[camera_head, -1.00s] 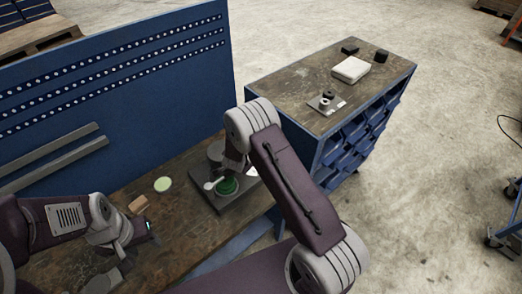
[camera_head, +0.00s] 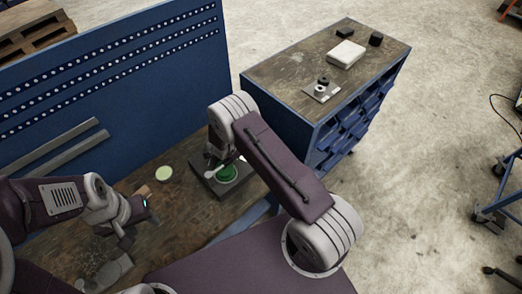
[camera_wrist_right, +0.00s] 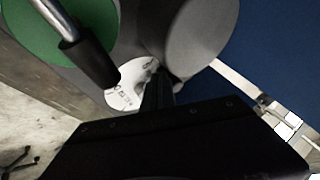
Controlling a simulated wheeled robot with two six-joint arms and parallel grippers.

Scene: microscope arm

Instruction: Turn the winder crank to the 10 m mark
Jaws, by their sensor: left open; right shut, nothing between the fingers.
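The winder stands on a dark base (camera_head: 207,188) on the workbench in the head view. Its green disc (camera_head: 228,173) shows just left of my right arm. In the right wrist view the green disc (camera_wrist_right: 52,38) is at top left, crossed by the metal crank arm (camera_wrist_right: 55,18) with its black handle (camera_wrist_right: 92,62). A white dial (camera_wrist_right: 128,92) with dark marks lies beyond, its print too small to read. My right gripper (camera_wrist_right: 158,88) is shut and empty, right of the handle and apart from it in the picture. My left gripper (camera_head: 138,222) is open and empty, left of the winder.
A grey cylinder (camera_wrist_right: 200,38) stands beside the disc in the right wrist view. A pale green round item (camera_head: 164,174) and a small wooden block (camera_head: 142,192) lie on the workbench (camera_head: 180,220). A blue pegboard (camera_head: 130,90) rises behind. A blue drawer cabinet (camera_head: 300,100) stands right.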

